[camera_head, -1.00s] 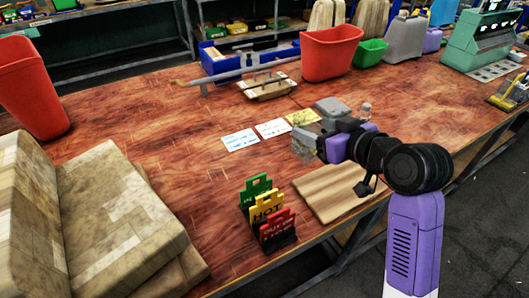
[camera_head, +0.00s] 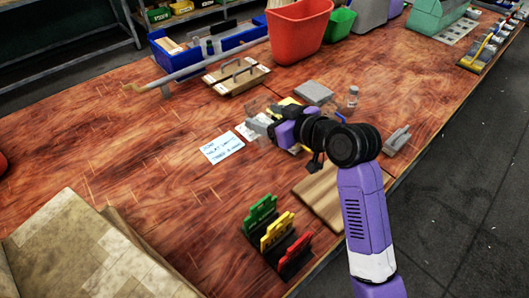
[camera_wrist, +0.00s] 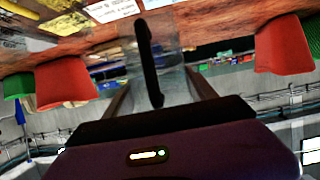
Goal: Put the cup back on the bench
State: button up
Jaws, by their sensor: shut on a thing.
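My gripper (camera_head: 274,128) reaches left over the bench (camera_head: 150,130) from the right. It is shut on a clear, greyish cup (camera_head: 258,122), which shows just beyond the fingers in the head view. In the wrist view the see-through cup (camera_wrist: 173,72) fills the space between the two fingers of my gripper (camera_wrist: 160,90), with a dark upright bar in front of it. The bench top appears along the upper edge there. I cannot tell whether the cup's base touches the bench.
A white card (camera_head: 222,148) lies left of the cup. A grey block (camera_head: 314,92) and a small clear bottle (camera_head: 352,97) stand behind. A wooden board (camera_head: 322,195) and green, yellow and red signs (camera_head: 277,238) are in front. The bench's left middle is clear.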

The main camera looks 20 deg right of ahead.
notch_tip(320, 180, down, 14)
jog(key=shift+r, duration=0.2)
dwell(0.4)
jog(key=shift+f, duration=0.15)
jog(key=o, duration=1.5)
jog(key=shift+o, duration=0.2)
jog(key=shift+s+r, duration=0.15)
jog(key=shift+r, duration=0.05)
jog(key=b+v, duration=0.1)
jog(key=v, duration=1.1)
